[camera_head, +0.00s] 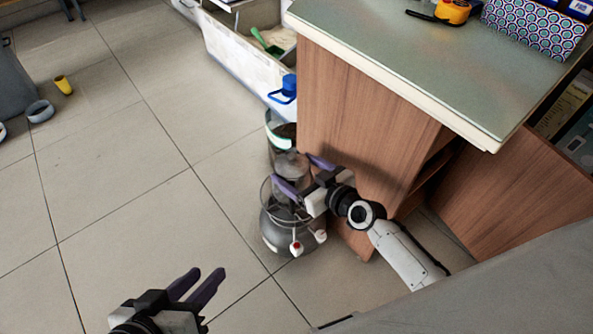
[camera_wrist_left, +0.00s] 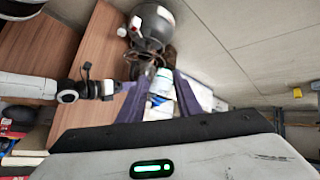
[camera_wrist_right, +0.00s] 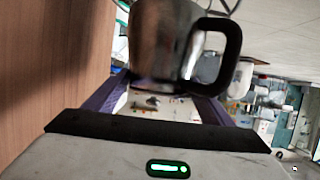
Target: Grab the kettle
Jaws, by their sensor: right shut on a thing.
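The metallic kettle with a black handle (camera_wrist_right: 232,50) fills the upper middle of the right wrist view, between the fingers of my right gripper (camera_wrist_right: 155,92). In the head view my right gripper (camera_head: 293,168) is beside the wooden counter, its two purple fingers on either side of the shiny kettle body (camera_head: 290,164). It is shut on the kettle; the exact contact is hard to see. My left gripper (camera_head: 206,274) is open and empty over the floor at the lower left, its fingers apart in the left wrist view (camera_wrist_left: 160,82).
A dark round vessel with red and white taps (camera_head: 276,238) stands below the right gripper. The wooden counter (camera_head: 350,110) stands close to the right arm.

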